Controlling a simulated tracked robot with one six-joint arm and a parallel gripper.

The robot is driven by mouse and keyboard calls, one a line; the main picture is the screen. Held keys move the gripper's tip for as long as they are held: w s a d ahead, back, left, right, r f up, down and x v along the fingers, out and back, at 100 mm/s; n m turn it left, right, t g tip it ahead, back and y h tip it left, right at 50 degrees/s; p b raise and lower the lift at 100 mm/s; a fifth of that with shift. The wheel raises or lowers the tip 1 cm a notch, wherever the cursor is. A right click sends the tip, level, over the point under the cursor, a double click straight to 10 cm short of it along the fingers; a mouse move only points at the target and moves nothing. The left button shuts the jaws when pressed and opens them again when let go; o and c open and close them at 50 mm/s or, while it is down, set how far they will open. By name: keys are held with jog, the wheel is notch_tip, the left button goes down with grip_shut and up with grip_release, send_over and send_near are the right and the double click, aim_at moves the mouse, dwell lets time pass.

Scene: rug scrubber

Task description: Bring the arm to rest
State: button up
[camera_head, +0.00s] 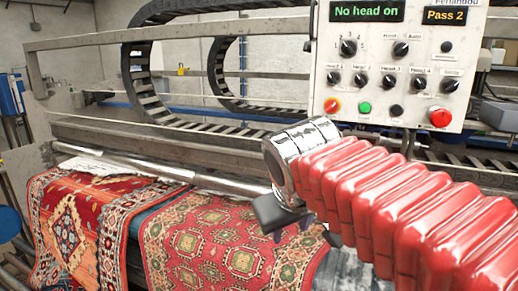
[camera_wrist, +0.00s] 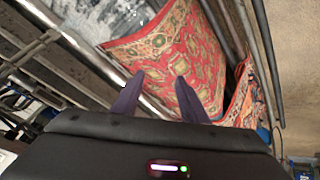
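My arm, in a red ribbed sleeve (camera_head: 400,205), reaches in from the right in the head view. It ends in a shiny metal wrist and my gripper (camera_head: 291,232), which hangs in front of the machine, over the rugs. In the wrist view my gripper (camera_wrist: 161,80) shows two dark fingers standing apart with nothing between them. A red patterned rug (camera_head: 215,240) lies below and beyond it; it also shows in the wrist view (camera_wrist: 165,45). The fingertips are partly hidden in the head view.
A control panel (camera_head: 395,105) reading "No head on" and "Pass 2" stands upper right, close behind my arm. A metal roller bar (camera_head: 190,177) runs behind the rugs. A second rug (camera_head: 85,225) hangs at the left. Black cable chains (camera_head: 145,85) loop above the frame.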

jog(key=s+d+f+m, duration=0.2)
jog(key=s+d+f, duration=0.2)
jog(key=s+f, duration=0.3)
jog(key=s+d+f+m+g, duration=0.1)
jog(key=s+d+f+m, duration=0.1)
jog(key=s+d+f, duration=0.3)
jog(key=shift+s+d+f+y, duration=0.3)
jog(key=shift+s+f, duration=0.7)
jog(key=shift+s, duration=0.3)
